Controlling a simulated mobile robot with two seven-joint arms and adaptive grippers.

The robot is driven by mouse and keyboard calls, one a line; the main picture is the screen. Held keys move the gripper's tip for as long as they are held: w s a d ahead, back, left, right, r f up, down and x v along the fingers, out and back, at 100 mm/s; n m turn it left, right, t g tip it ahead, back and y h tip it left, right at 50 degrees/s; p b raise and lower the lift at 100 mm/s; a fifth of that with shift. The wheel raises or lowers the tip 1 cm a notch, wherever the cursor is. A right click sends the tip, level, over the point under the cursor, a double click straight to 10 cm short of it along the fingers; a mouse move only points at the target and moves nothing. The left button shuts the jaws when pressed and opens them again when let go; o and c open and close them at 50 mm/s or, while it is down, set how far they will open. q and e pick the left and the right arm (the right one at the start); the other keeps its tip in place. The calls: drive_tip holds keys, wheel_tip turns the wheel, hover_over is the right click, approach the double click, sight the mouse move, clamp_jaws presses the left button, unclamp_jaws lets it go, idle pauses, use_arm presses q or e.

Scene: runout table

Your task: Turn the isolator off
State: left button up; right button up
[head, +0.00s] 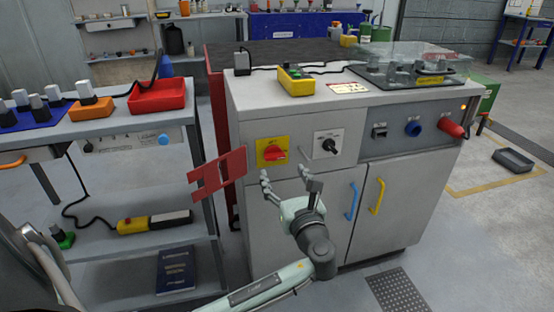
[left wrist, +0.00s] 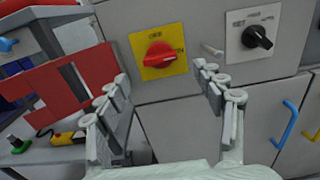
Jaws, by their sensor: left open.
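The isolator is a red rotary handle (head: 274,153) on a yellow plate (head: 260,145), set in the front of the grey cabinet. My left gripper (head: 290,183) is open and empty, below and in front of the isolator. In the left wrist view its fingers (left wrist: 160,80) stand apart on either side of and below the handle, not touching it. My right gripper is out of view.
A black selector knob (head: 330,144) on a pale plate sits right of the isolator. A red slotted plate (head: 230,172) sticks out to its left. Blue (head: 352,200) and yellow (head: 377,196) door handles are lower right. A shelf trolley (head: 120,262) stands left.

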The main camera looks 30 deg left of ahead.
sight(275, 158)
use_arm(q)
drive_tip(key=x, duration=0.6)
drive_tip(key=shift+w+a, duration=0.1)
drive_tip(key=shift+a, duration=0.1)
drive_tip(key=shift+w+a, duration=0.25)
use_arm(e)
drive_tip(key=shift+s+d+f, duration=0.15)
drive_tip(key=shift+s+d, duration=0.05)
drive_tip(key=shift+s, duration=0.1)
use_arm(q)
drive_tip(key=shift+c, duration=0.6)
drive_tip(key=c, duration=1)
drive_tip(key=shift+c, duration=0.2)
